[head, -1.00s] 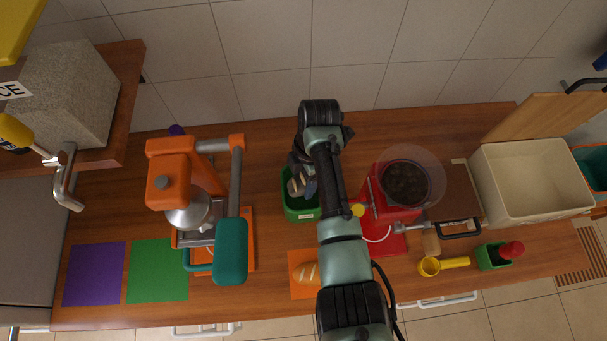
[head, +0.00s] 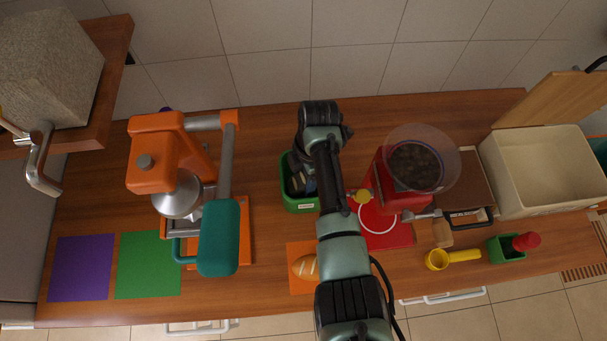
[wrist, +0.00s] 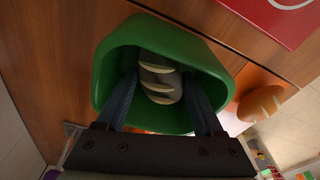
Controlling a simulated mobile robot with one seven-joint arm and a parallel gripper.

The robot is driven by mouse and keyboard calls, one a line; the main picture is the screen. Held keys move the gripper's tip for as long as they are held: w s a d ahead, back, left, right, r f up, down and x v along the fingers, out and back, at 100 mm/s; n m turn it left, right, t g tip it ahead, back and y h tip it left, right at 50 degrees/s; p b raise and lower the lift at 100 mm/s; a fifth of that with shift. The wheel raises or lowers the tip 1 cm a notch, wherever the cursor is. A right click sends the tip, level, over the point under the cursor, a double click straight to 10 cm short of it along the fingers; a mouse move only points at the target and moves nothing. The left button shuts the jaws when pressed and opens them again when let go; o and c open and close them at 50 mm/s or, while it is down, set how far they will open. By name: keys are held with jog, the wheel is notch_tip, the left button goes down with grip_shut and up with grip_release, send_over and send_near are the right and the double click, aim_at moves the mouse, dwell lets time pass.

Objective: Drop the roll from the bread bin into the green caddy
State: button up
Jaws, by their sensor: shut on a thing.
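The green caddy (head: 297,205) stands on the counter left of my arm. My gripper (head: 301,184) points down at its opening. In the wrist view, my gripper (wrist: 160,92) is shut on a dark, greyish roll (wrist: 157,78) with pale slashes, one finger on each side. The roll is within the outline of the green caddy's rim (wrist: 103,75); whether it touches the caddy's floor cannot be told. The cream bread bin (head: 540,205) stands at the right with its wooden lid open, and its visible inside looks empty.
A golden roll (head: 305,267) lies on an orange mat (head: 299,284) in front of the caddy. An orange coffee machine (head: 158,155) stands left, a red grinder (head: 388,185) right. A yellow scoop (head: 438,260) and small green box (head: 505,249) lie further right.

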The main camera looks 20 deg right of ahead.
jog(key=shift+f+b, duration=0.55)
jog(key=shift+f, duration=0.1)
jog(key=o, duration=1.4)
jog(key=shift+r, duration=0.1)
jog(key=r, duration=0.4)
jog(key=d+r, duration=0.1)
jog(key=r, duration=0.3)
jog(key=r+b, duration=0.1)
jog(key=r, duration=0.3)
jog(key=shift+w+d+r, duration=0.1)
jog(key=shift+d+r, duration=0.15)
jog(key=shift+r, duration=0.15)
